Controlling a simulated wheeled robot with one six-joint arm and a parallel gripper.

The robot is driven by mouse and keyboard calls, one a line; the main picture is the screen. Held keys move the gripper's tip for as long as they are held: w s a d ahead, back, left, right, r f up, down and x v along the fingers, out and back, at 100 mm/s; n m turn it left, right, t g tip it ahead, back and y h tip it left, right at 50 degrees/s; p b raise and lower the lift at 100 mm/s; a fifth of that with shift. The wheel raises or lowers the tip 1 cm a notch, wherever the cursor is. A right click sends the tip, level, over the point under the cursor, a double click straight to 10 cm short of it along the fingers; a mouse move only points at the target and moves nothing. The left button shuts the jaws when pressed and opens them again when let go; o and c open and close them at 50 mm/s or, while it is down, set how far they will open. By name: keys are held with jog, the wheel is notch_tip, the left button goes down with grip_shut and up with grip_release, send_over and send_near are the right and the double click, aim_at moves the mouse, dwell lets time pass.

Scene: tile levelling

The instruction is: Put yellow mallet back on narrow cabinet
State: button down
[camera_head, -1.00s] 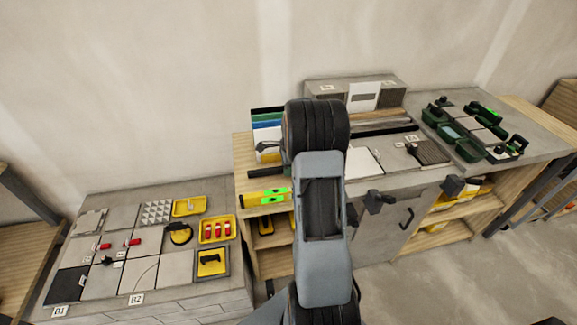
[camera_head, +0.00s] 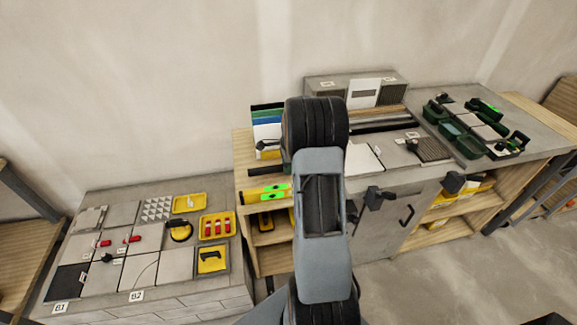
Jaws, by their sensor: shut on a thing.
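My gripper is hidden behind my own arm, which stands upright in the middle of the view. I cannot make out a yellow mallet; whatever is in the jaws is hidden too. I cannot tell for sure which unit is the narrow cabinet. A low grey unit (camera_head: 190,312) at the lower left has tiles and yellow trays on top. A wooden open-shelved unit (camera_head: 243,160) stands just left of my arm and joins the long worktop.
A yellow tray with red pieces (camera_head: 217,226) sits on the low unit. Dark green trays (camera_head: 470,150) fill the right worktop. Dark fittings (camera_head: 376,197) stick out at the worktop front.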

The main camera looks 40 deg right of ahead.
jog(key=shift+f, duration=0.2)
dwell(0.5)
jog(key=c, duration=0.9)
grip_release()
jog(key=r, duration=0.9)
jog(key=d+r, duration=0.1)
jog(key=r, duration=0.3)
jog(key=shift+s+d+r, duration=0.1)
jog(key=shift+s+r, duration=0.25)
jog(key=shift+r, duration=0.05)
